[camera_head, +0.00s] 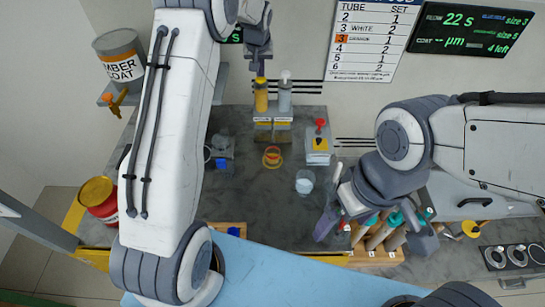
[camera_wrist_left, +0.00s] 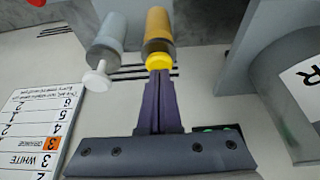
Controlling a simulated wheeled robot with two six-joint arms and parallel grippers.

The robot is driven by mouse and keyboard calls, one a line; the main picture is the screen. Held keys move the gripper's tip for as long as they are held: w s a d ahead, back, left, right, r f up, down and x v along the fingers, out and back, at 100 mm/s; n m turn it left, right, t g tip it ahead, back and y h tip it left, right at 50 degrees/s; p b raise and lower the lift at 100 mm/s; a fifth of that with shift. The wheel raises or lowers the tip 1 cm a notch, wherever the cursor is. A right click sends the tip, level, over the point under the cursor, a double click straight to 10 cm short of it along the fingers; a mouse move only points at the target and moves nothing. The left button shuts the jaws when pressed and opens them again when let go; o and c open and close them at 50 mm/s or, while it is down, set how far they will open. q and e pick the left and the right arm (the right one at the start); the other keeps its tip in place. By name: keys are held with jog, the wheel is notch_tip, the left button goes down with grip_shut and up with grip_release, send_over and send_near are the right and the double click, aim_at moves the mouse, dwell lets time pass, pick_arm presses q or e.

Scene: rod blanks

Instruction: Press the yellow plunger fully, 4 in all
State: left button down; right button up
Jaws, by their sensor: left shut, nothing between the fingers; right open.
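The yellow dispenser (camera_head: 261,97) stands at the back of the counter, and its top is partly covered by my left gripper (camera_head: 258,69). In the left wrist view the yellow plunger (camera_wrist_left: 158,61) sits on the orange-yellow bottle (camera_wrist_left: 158,28). My left gripper (camera_wrist_left: 159,76) is shut and empty, its fingertips right at the plunger's head; I cannot tell whether they touch or how far it is pressed. My right gripper (camera_head: 378,232) is open over the wooden rod block (camera_head: 375,257), its fingers on either side of teal-topped rods.
A grey dispenser with a white plunger (camera_head: 285,95) stands right beside the yellow one.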

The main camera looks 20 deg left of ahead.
pick_arm(q)
jog(key=shift+r+p, duration=1.3)
jog(key=shift+r, duration=0.45)
jog(key=shift+f, duration=0.15)
jog(key=shift+f+b, duration=1.35)
jog(key=shift+f, duration=0.5)
jog(key=shift+r, duration=0.1)
jog(key=shift+r+p, duration=1.45)
jog(key=shift+r, duration=0.45)
jog(key=shift+f, duration=0.15)
